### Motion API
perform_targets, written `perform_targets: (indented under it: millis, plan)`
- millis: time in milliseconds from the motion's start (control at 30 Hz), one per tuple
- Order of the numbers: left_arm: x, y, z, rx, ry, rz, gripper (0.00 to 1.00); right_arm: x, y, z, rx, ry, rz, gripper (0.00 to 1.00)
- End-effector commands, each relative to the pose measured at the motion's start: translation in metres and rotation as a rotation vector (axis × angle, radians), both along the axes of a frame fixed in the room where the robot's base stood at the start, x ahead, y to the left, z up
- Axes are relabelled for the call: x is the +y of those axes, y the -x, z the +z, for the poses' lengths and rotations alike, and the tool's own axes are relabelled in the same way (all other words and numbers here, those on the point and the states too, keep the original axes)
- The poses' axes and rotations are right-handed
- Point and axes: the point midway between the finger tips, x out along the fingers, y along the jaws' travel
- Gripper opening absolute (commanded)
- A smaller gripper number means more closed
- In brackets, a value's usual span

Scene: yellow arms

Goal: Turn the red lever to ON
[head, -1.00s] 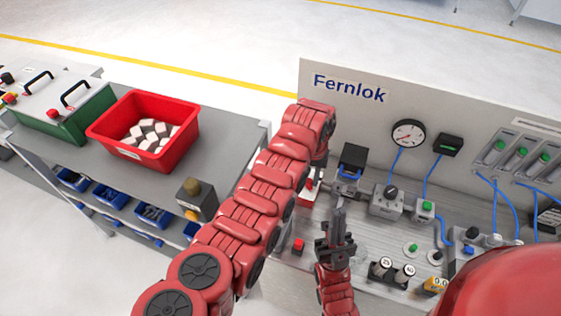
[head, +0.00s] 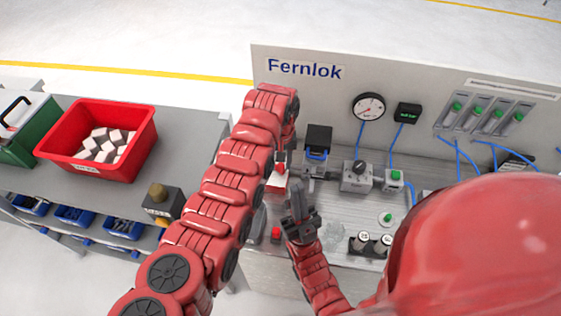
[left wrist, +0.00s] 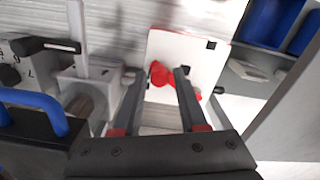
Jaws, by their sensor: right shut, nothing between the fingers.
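In the head view the white-fronted lever box (head: 277,183) shows beside my left forearm. My left gripper (left wrist: 160,80) is open, its fingertips on either side of the red lever, with gaps visible; contact cannot be told. In the head view my left arm hides most of that gripper. My right gripper (head: 298,205) is shut and empty, pointing up, over the bench front, just right of the lever box. Any ON marking is not readable.
A black box with a blue handle (head: 318,142) and a grey knob box (head: 358,175) stand right of the lever. A red button (head: 276,234) is in front. A Fernlok panel (head: 300,90) backs the bench. A red bin (head: 60,145) stands left.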

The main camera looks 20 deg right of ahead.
Motion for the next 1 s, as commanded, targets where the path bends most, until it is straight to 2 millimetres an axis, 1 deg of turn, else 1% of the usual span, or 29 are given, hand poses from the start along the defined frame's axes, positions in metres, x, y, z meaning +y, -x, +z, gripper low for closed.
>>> perform_targets:
  millis: [33,67,367,467,567,700,767,867,1000]
  plan:
    - [0.000,0.000,0.000,0.000,0.000,0.000,0.53,0.000,0.000,0.000,0.000,0.000,0.000,0.00]
    - [0.000,0.000,0.000,0.000,0.000,0.000,0.58,0.000,0.000,0.000,0.000,0.000,0.000,0.00]
    - [0.000,0.000,0.001,-0.001,0.001,-0.001,0.58,0.000,0.000,0.000,0.000,0.000,0.000,0.00]
    - [0.000,0.000,0.004,-0.001,0.001,-0.001,0.58,0.000,0.000,0.002,0.000,0.000,0.000,0.00]
    - [-0.001,-0.001,0.013,-0.002,0.003,0.000,0.58,0.000,0.000,0.004,0.000,0.000,0.000,0.00]
    - [-0.001,-0.002,0.036,-0.005,0.005,0.001,0.58,0.000,0.000,0.011,0.000,0.000,0.000,0.00]
    - [0.000,-0.001,0.047,-0.002,0.003,0.001,0.58,0.000,0.000,0.010,0.000,0.000,0.000,0.00]
    - [-0.001,-0.002,0.072,-0.005,0.005,0.001,0.58,0.000,0.000,0.010,0.000,0.000,0.000,0.00]
    - [-0.001,-0.002,0.112,-0.008,0.006,0.000,0.58,0.000,0.000,0.011,0.000,0.000,0.000,0.00]
